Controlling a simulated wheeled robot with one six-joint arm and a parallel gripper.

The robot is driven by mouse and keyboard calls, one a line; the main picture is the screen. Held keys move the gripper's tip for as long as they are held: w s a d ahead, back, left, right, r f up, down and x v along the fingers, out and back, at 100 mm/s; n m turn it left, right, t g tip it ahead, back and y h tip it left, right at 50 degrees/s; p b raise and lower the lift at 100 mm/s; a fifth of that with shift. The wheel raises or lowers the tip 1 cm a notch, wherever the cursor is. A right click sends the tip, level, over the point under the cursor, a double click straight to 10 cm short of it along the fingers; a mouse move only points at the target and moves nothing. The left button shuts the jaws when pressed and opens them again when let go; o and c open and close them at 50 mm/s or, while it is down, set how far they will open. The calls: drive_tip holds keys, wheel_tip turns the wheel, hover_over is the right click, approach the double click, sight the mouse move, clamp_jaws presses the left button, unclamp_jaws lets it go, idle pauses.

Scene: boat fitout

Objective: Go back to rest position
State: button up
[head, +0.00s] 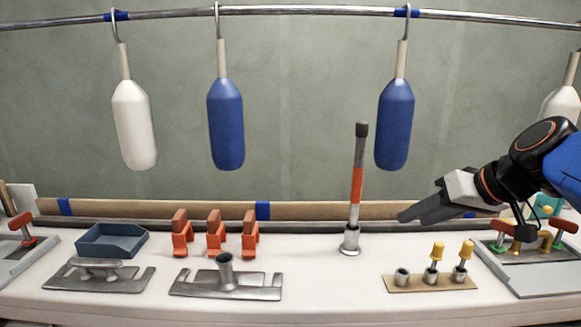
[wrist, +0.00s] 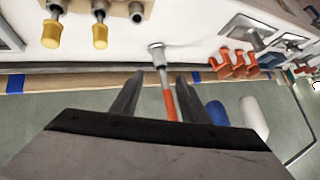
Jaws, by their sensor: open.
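My gripper (head: 422,207) hangs at the right of the bench in the head view, pointing left, with its fingers above the bench's back edge. In the wrist view my gripper (wrist: 157,100) shows two fingers spread apart with nothing held. A rod with an orange band and black tip (head: 357,185) stands upright in a metal socket (head: 350,238), left of the fingertips and apart from them in the head view. In the wrist view the rod (wrist: 168,102) appears between the fingers, farther off.
A beige board (head: 430,287) holds yellow-topped pegs below my gripper. Orange clips (head: 216,240), a blue tray (head: 110,241) and metal plates (head: 225,290) lie left. White and blue fenders (head: 395,125) hang from a rail (head: 290,10). The bench middle front is clear.

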drive_tip(key=s+d+f+g+h, duration=0.1)
drive_tip(key=s+f+h, duration=0.1)
drive_tip(key=s+f, duration=0.5)
drive_tip(key=s+f+m+g+h, duration=0.1)
drive_tip(key=s+f+h, duration=0.1)
drive_tip(key=s+f, duration=0.5)
wheel_tip(320, 180, down, 4)
drive_tip(key=shift+s+d+r+g+h, duration=0.1)
drive_tip(key=shift+s+d+g+h, duration=0.15)
drive_tip(key=shift+d+g+h, duration=0.15)
